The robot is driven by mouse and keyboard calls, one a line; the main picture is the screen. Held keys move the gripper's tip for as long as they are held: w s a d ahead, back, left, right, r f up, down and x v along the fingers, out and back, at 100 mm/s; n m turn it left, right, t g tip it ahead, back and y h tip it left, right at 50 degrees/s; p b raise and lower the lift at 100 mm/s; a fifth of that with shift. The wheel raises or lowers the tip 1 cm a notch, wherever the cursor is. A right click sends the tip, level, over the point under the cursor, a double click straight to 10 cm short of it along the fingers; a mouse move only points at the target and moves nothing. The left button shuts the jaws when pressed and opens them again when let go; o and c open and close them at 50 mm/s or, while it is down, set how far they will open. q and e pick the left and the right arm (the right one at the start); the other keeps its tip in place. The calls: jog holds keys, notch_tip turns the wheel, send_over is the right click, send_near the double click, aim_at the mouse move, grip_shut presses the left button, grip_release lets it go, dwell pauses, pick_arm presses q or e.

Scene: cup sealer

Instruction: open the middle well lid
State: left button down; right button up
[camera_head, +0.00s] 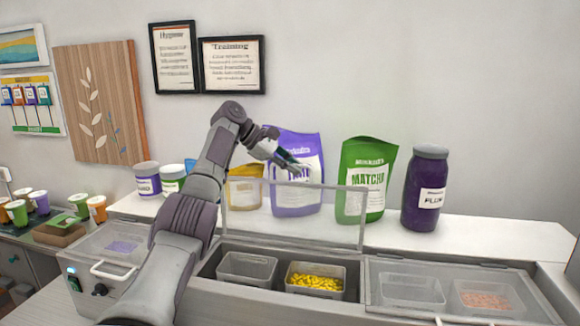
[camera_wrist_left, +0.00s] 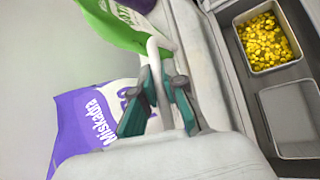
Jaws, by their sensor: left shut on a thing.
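The middle well lid (camera_head: 335,208) is a clear panel with a pale frame. In the head view it stands up, roughly vertical, at the back of the middle well (camera_head: 282,262). My left gripper (camera_head: 297,165) is at the lid's top edge, and the lid's far side is partly behind my arm. In the left wrist view my left gripper (camera_wrist_left: 160,98) is shut on the lid's white handle (camera_wrist_left: 153,50). The open well shows two grey containers, one looking empty (camera_head: 247,267) and one with yellow pieces (camera_head: 316,277). My right gripper is out of view.
A purple pouch (camera_head: 295,195), a green matcha pouch (camera_head: 366,180) and a dark plum jar (camera_head: 426,190) stand on the ledge behind the raised lid. The right well lid (camera_head: 445,312) and left well lid (camera_head: 98,240) lie closed on either side.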

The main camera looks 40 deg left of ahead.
pick_arm(q)
jog(key=shift+w+f, duration=0.1)
jog(key=shift+f, duration=0.25)
jog(key=c, duration=1.3)
grip_release()
jog(key=shift+a, duration=0.1)
jog(key=shift+o, duration=0.4)
jog(key=shift+w, duration=0.2)
jog(key=shift+s+a+r, duration=0.15)
jog(key=shift+s+r, duration=0.15)
jog(key=shift+r, duration=0.1)
jog(key=v, duration=1.1)
jog(key=shift+a, duration=0.1)
